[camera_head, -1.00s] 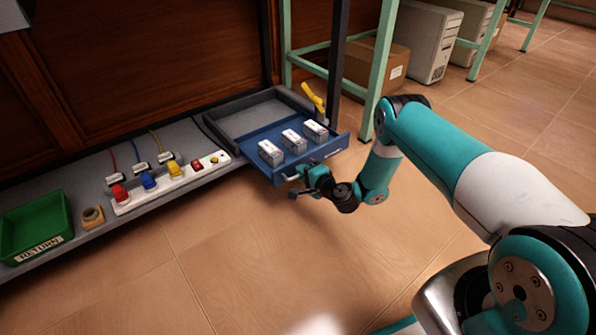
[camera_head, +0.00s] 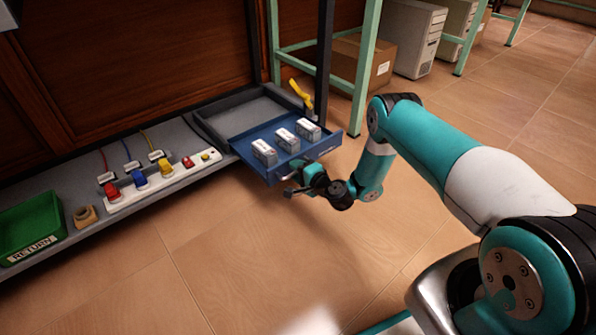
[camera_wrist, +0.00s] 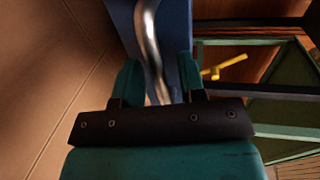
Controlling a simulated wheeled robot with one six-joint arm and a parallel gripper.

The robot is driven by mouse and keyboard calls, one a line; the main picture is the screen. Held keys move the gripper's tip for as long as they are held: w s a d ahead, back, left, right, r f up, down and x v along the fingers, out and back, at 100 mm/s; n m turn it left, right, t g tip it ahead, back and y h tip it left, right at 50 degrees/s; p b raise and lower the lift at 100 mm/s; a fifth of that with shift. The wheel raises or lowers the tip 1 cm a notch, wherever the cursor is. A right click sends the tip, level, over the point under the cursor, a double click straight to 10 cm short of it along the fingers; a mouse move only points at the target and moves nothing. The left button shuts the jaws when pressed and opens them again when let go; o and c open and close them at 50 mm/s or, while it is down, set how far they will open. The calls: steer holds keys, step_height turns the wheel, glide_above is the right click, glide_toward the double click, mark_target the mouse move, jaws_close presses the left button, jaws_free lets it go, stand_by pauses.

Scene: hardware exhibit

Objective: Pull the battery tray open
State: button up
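The blue battery tray (camera_head: 262,172) is pulled partly out of its grey housing (camera_head: 205,124), and several white-and-grey batteries (camera_head: 264,152) stand in it. My gripper (camera_head: 300,181) is at the tray's front. In the wrist view the silver bar handle (camera_wrist: 149,32) runs between the two teal fingers of my gripper (camera_wrist: 158,72), with the blue tray front (camera_wrist: 178,22) behind it.
A power strip (camera_head: 130,195) with colored plugs and a green return bin (camera_head: 30,222) lie on the low shelf at left. A dark post and green table legs (camera_head: 365,70) stand behind the tray at right. The floor (camera_head: 200,240) in front is clear.

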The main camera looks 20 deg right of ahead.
steer(key=p+v, duration=1.7)
steer(key=p, duration=0.4)
steer(key=shift+s, duration=0.2)
